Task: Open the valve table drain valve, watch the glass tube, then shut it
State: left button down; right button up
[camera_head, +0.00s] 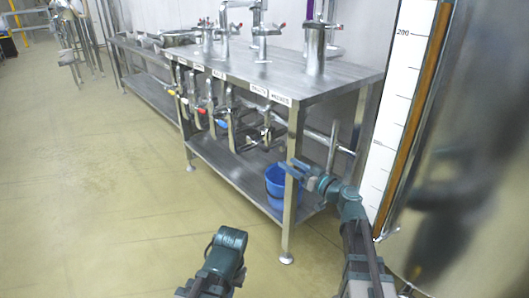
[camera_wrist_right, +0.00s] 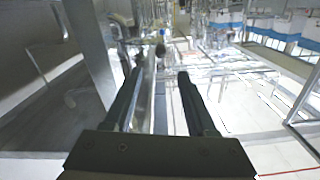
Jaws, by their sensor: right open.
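The steel valve table (camera_head: 345,77) stands in the middle of the head view. Valves with yellow, red and blue handles hang along its front; a dark-handled valve (camera_head: 266,133) is nearest its right end. Small white labels sit above them, too blurred to read surely. An amber glass tube (camera_head: 423,85) runs beside a white scale marked 200 at the right. My right gripper (camera_head: 293,166) is open and empty by the table's near right leg, below and right of the dark-handled valve. Its two fingers stand apart in the right wrist view (camera_wrist_right: 160,74).
A blue bucket (camera_head: 272,190) stands on the table's lower shelf, partly behind the near leg (camera_head: 291,190). A large shiny tank (camera_head: 475,130) fills the right side. Another steel bench (camera_head: 145,85) stands farther back. The floor at left is clear.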

aim_at(265, 148)
jog(key=x, duration=1.3)
jog(key=shift+w+a, duration=0.15)
grip_shut()
dwell(1.0)
